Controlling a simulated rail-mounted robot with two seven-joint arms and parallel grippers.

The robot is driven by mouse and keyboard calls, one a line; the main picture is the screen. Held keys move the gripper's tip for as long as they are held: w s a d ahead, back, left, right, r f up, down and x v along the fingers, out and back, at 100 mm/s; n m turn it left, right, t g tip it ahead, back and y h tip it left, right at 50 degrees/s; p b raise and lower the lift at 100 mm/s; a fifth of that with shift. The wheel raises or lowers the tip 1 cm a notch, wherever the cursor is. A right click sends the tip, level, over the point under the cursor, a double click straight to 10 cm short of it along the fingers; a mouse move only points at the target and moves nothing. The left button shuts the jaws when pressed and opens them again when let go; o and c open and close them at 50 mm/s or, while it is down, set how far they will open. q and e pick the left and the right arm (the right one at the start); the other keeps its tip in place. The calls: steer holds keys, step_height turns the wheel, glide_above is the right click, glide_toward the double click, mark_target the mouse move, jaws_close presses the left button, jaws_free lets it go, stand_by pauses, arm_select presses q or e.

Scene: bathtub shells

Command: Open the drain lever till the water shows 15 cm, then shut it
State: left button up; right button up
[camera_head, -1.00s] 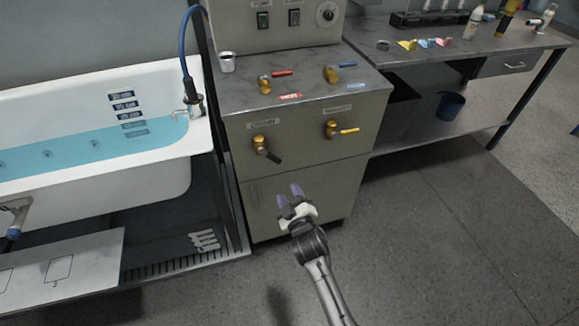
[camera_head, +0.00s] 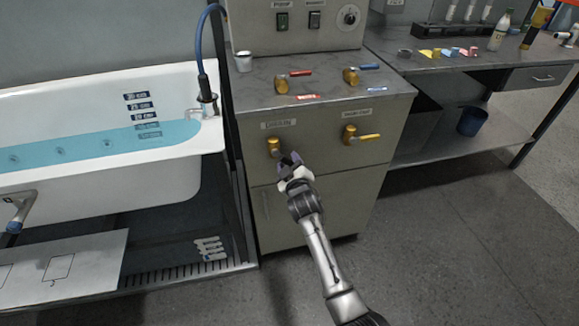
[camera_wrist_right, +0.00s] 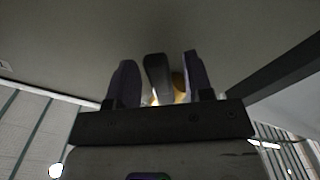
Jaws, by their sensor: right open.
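The drain valve (camera_head: 273,147) has a brass body under a DRAIN label on the cabinet front. Its dark lever handle (camera_wrist_right: 157,76) lies between the two fingers of my right gripper in the right wrist view. My right gripper (camera_head: 289,160) is open around the handle; I cannot tell whether either finger touches it. In the head view the gripper mostly hides the handle. Blue water (camera_head: 100,143) stands in the white tub (camera_head: 150,185). Its surface lies just below the 20 cm label (camera_head: 145,115), with lower marks seen under water. My left gripper is not in view.
A second brass valve (camera_head: 349,135) with a yellow lever sits to the right on the cabinet (camera_head: 330,190). Red (camera_head: 293,76) and blue (camera_head: 362,68) levers stand on its top. A blue hose (camera_head: 201,50) rises at the tub's end. The floor in front is clear.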

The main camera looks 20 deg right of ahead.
steer(key=shift+w, duration=0.2)
steer(key=shift+c, duration=0.5)
jaws_close()
